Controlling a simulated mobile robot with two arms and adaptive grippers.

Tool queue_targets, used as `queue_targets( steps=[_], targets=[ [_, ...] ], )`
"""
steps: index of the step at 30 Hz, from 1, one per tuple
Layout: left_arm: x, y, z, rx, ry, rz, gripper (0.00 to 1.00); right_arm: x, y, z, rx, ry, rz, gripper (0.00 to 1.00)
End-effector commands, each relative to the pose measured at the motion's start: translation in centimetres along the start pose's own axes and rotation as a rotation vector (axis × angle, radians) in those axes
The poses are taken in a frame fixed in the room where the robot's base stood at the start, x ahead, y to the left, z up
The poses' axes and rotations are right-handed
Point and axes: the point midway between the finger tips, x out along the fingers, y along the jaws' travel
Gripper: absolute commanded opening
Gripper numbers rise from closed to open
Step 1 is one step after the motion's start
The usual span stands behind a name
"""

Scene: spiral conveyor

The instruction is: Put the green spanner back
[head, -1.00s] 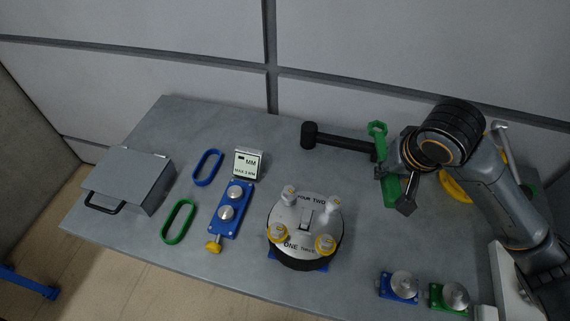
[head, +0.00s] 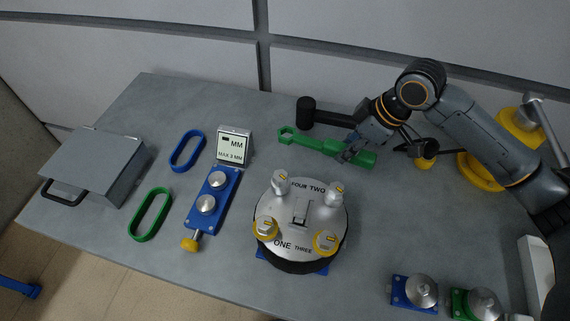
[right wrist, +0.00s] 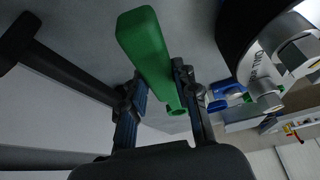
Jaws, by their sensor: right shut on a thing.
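The green spanner (head: 319,144) shows in the head view behind the round station, its ring end to the left and its thick handle to the right. My right gripper (head: 350,148) is shut on its handle. In the right wrist view the green handle of the spanner (right wrist: 146,45) passes between the two fingers of my right gripper (right wrist: 160,92). I cannot tell whether the spanner touches the table. My left gripper is not in view.
A black hammer (head: 306,113) lies just behind the spanner. The round station (head: 303,213) with several knobs stands in front. A small display (head: 235,146), blue plate (head: 213,200), blue loop (head: 187,151), green loop (head: 151,214) and grey box (head: 103,160) are left. Yellow parts (head: 480,172) are right.

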Motion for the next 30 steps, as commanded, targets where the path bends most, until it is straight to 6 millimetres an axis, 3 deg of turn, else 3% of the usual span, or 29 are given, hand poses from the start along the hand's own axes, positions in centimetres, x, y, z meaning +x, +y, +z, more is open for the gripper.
queue_targets(
  steps=[7,19,30],
  targets=[
    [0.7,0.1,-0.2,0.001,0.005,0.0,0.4,-2.2,1.2,-1.4,-0.145,-0.002,-0.059,0.0],
    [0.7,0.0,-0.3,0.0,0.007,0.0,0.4,-2.5,1.2,-1.6,-0.163,-0.003,-0.07,0.0],
    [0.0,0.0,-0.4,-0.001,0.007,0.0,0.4,2.0,1.2,0.3,-0.162,-0.003,-0.071,0.0]
  ],
)
